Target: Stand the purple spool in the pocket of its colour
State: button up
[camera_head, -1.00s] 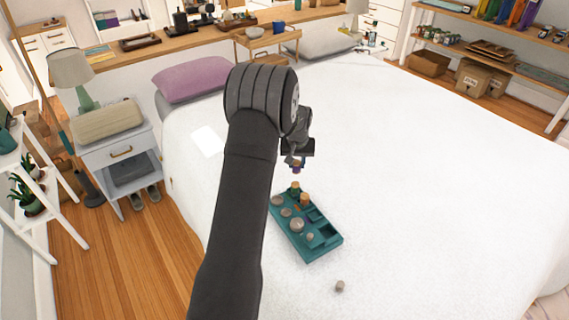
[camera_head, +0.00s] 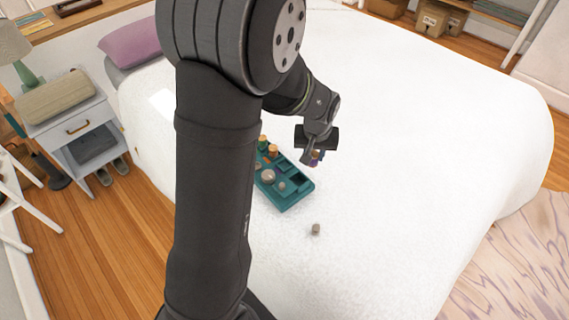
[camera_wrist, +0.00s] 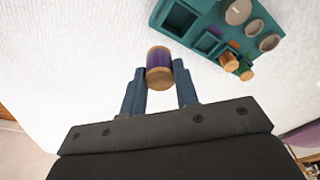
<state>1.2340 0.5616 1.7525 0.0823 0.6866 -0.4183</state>
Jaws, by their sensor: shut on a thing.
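The purple spool (camera_wrist: 159,62) has tan ends and a purple middle. My gripper (camera_wrist: 160,88) is shut on it, with the blue fingers on either side in the wrist view. In the head view my gripper (camera_head: 312,160) holds the purple spool (camera_head: 315,156) close to the right side of the teal tray (camera_head: 290,200). The tray (camera_wrist: 165,32) fills the top right of the wrist view. The spool looks held above the bed, apart from the tray.
The tray holds several round grey pieces (camera_head: 268,177) and tan-topped spools (camera_head: 272,150). A small grey piece (camera_head: 316,229) lies loose on the white bed (camera_head: 400,200). The bed right of the tray is clear. A nightstand (camera_head: 85,125) stands at the left.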

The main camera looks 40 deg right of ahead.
jog(key=w+f, duration=0.2)
jog(key=w, duration=0.1)
jog(key=w+f, duration=0.2)
jog(key=w, duration=0.2)
jog(key=w+f, duration=0.2)
jog(key=w, duration=0.2)
jog(key=shift+a+f, duration=0.25)
jog(key=shift+f, duration=2.1)
jog(key=shift+f, duration=0.1)
jog(key=o, duration=1)
jog(key=shift+c, duration=0.2)
notch_tip(320, 180, up, 12)
jog(key=s+a, duration=0.1)
jog(key=shift+a, duration=0.2)
